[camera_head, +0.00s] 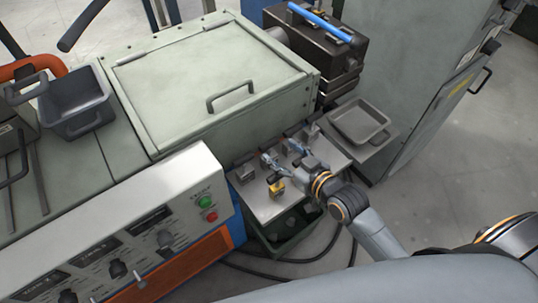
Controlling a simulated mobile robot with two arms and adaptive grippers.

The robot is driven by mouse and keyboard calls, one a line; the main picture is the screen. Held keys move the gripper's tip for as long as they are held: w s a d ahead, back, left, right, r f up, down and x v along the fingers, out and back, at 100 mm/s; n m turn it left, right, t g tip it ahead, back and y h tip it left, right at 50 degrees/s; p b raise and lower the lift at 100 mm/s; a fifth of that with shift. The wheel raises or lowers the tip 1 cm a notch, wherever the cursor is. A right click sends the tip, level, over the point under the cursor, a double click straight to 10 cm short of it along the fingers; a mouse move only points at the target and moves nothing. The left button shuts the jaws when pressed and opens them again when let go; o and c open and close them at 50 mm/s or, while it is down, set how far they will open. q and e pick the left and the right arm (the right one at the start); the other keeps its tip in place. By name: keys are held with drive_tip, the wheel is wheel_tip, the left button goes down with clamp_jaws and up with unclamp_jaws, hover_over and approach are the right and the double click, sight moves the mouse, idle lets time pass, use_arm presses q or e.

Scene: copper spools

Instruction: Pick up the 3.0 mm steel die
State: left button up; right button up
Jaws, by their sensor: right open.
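Several small dies stand on a light metal plate (263,212) between the big machine and the control console. One grey block (246,174) is at the plate's left, and a block with a yellow face (277,188) is nearer the front. Other dark blocks stand along the back. Size markings are too small to read, so I cannot tell which is the 3.0 mm steel die. My right gripper (281,153) is open over the back middle of the plate, its fingers spread around or above a die there. It partly hides the pieces behind and below. My left gripper is out of view.
An empty grey tray (359,121) lies to the right of the plate. The control console (170,225) rises at the left, the lidded machine (213,82) behind. Cables run on the floor; open floor lies to the right.

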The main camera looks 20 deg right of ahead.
sight(271, 144)
drive_tip(key=x, duration=0.4)
drive_tip(key=shift+w+a, duration=0.25)
drive_tip(key=shift+c, duration=0.4)
clamp_jaws()
drive_tip(key=shift+r, duration=0.2)
